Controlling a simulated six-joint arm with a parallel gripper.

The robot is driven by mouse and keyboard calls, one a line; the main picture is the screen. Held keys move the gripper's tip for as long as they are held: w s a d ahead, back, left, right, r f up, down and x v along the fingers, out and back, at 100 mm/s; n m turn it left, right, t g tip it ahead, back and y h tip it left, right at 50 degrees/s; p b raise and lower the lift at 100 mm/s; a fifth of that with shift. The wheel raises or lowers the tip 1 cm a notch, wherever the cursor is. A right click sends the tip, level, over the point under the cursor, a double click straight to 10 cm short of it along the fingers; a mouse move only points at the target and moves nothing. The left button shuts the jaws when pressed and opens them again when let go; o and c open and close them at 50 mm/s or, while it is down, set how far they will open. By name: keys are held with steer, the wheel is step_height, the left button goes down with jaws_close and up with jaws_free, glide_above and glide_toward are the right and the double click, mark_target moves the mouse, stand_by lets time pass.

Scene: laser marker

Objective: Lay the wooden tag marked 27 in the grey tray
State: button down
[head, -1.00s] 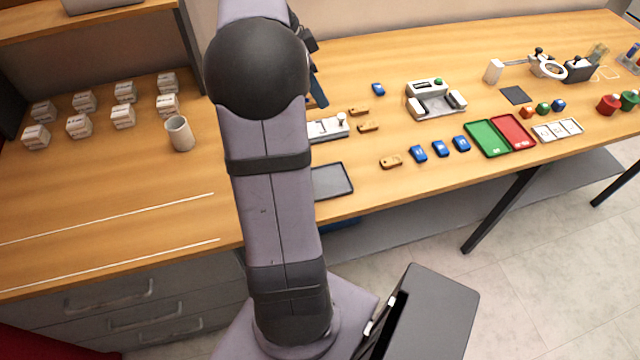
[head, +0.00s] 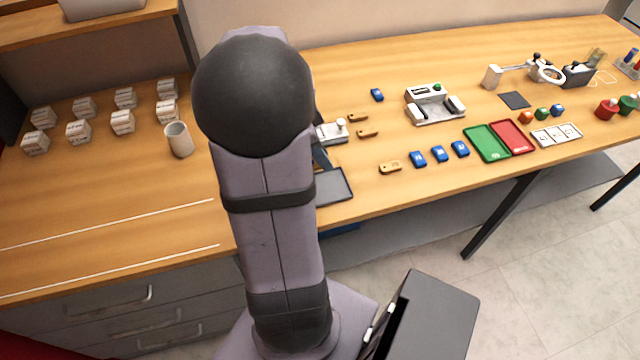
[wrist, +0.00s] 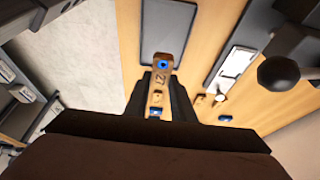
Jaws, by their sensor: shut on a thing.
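The wooden tag marked 27 (wrist: 159,82), with a blue ring at one end, is held between the fingers of my gripper (wrist: 161,92) in the wrist view. The gripper is shut on it. The grey tray (wrist: 178,12) is a dark flat tray just beyond the tag's ringed end; the tag seems to overlap its near edge in the picture, and I cannot tell its height above it. In the head view the tray (head: 340,187) is at the front edge of the table, partly behind my arm, which hides the held tag.
A grey-white fixture with a knob (head: 333,132) stands behind the tray. Other wooden tags (head: 390,167) and several blue tags (head: 418,159) lie to the right. A green tray (head: 486,142) and red tray (head: 513,135) are farther right. A cup (head: 179,140) stands left of my arm.

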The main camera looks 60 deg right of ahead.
steer(key=shift+f+p, duration=0.5)
steer(key=shift+f, duration=4.15)
steer(key=shift+f, duration=0.15)
steer(key=c, duration=1.5)
jaws_free()
steer(key=shift+r, duration=0.25)
steer(key=b+v, duration=0.2)
steer(key=v, duration=1)
